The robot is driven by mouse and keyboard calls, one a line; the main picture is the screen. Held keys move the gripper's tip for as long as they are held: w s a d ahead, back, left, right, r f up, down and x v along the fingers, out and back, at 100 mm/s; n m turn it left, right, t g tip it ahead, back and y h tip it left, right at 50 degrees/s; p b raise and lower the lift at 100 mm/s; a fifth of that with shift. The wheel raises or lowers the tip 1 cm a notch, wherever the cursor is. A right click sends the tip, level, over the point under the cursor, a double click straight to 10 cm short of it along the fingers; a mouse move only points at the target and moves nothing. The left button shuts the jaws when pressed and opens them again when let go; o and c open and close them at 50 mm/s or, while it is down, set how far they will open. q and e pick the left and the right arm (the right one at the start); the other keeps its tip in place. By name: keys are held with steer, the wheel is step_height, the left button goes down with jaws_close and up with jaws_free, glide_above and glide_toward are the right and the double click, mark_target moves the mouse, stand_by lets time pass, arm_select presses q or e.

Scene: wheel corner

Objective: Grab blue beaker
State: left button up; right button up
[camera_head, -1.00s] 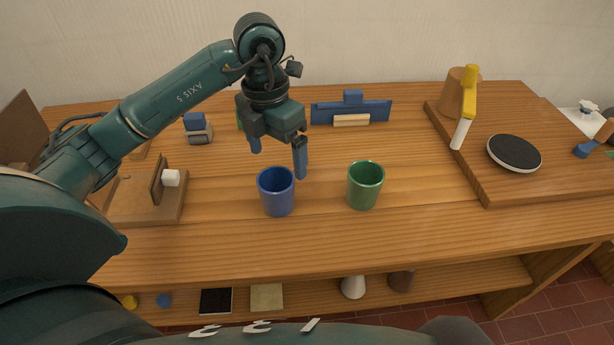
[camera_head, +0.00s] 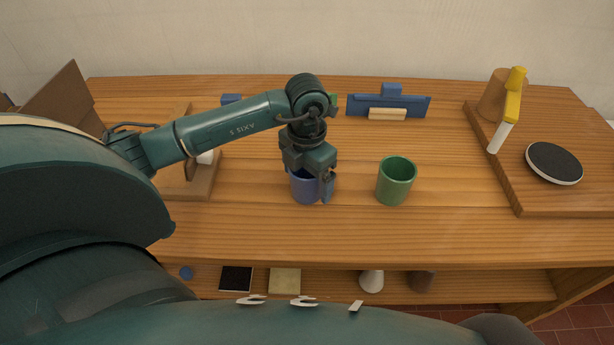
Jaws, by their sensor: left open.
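The blue beaker (camera_head: 307,189) stands upright on the wooden table, partly hidden by my left gripper. My left gripper (camera_head: 312,188) points down at the beaker and is open. One finger shows at the beaker's right side; the other finger is hidden, so I cannot tell whether it is inside or beyond the cup, or whether either touches it. My right gripper is not in view.
A green beaker (camera_head: 396,181) stands close to the right of the blue one. A blue holder (camera_head: 389,105) is at the back. A raised wooden board (camera_head: 510,183) with a black disc (camera_head: 554,162) is at right. The front table edge is clear.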

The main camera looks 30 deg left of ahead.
arm_select(q)
steer(key=shift+f, duration=0.45)
steer(key=shift+c, duration=0.2)
steer(key=c, duration=1.1)
steer(key=shift+r, duration=0.1)
steer(key=shift+c, duration=0.2)
